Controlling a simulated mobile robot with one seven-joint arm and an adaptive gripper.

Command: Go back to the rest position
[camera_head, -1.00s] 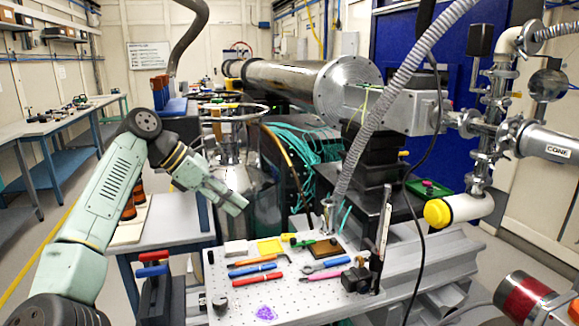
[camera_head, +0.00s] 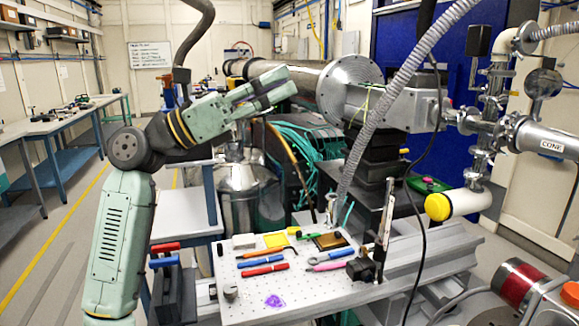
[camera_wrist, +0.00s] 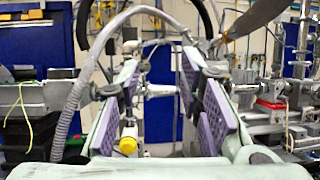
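My gripper (camera_head: 290,82) is raised high over the far left side of the breadboard table, pointing right and slightly up. Its fingers are spread apart. In the wrist view its two purple-padded fingers (camera_wrist: 157,85) stand apart with nothing between them. My pale green arm rises at the left of the head view, with the forearm bent over to the right. No object is in contact with the fingers, as far as the views show.
The perforated breadboard (camera_head: 310,292) holds several hand tools, a yellow block (camera_head: 276,240) and a brown tray (camera_head: 330,241). A steel beam pipe (camera_head: 350,85) lies behind the gripper. A ribbed hose (camera_head: 385,95) and a yellow-capped pipe (camera_head: 455,205) stand to the right.

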